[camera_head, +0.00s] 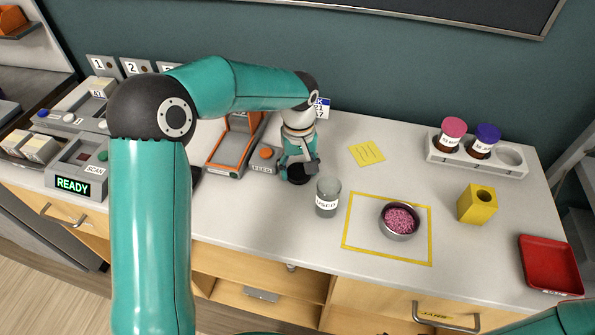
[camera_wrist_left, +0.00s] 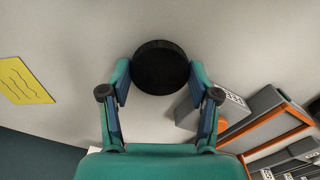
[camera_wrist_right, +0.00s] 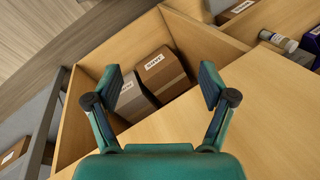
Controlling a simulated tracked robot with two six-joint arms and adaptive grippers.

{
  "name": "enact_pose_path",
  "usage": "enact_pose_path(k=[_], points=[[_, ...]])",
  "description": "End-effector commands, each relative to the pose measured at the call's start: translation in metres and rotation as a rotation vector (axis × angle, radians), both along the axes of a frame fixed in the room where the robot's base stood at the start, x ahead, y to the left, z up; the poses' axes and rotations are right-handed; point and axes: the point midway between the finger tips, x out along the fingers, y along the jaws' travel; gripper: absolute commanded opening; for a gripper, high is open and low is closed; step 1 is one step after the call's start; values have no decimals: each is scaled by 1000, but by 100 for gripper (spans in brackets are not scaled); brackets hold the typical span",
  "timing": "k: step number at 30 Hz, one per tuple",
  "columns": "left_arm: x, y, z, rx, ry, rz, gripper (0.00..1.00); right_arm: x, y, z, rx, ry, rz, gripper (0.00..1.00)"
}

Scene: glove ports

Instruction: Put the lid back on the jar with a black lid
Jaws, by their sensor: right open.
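A round black lid (camera_head: 298,174) is at the table surface or just above it; I cannot tell which. My left gripper (camera_head: 300,170) points down over it. In the left wrist view the lid (camera_wrist_left: 160,68) sits between the two fingertips (camera_wrist_left: 160,80), which are at its edges on both sides. A grey jar (camera_head: 328,196) with a white label stands upright without a black lid, just to the right of the left gripper. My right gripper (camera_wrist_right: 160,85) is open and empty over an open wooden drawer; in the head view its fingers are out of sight.
A metal bowl (camera_head: 399,226) of pink granules stands inside a yellow taped square. A rack (camera_head: 462,160) holds two jars with pink and purple lids. A yellow block (camera_head: 477,204) and red tray (camera_head: 549,264) are at the right. An orange-grey feed device (camera_head: 232,150) stands left of the left gripper.

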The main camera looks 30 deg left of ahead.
Motion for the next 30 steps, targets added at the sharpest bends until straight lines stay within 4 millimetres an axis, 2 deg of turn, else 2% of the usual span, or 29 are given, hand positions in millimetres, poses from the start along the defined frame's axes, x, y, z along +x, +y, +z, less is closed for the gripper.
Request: enact_pose_path(k=[11, 17, 23, 30], points=[[0, 0, 2, 1, -1, 1, 48, 0, 0, 0, 0, 0, 0, 82], [1, 0, 16, 0, -4, 2, 48, 0, 0, -1, 0, 0, 0, 82], [1, 1, 49, 0, -7, 2, 48, 0, 0, -3, 0, 0, 0, 82], [1, 0, 115, -1, -8, 1, 48, 0, 0, -2, 0, 0, 0, 82]])
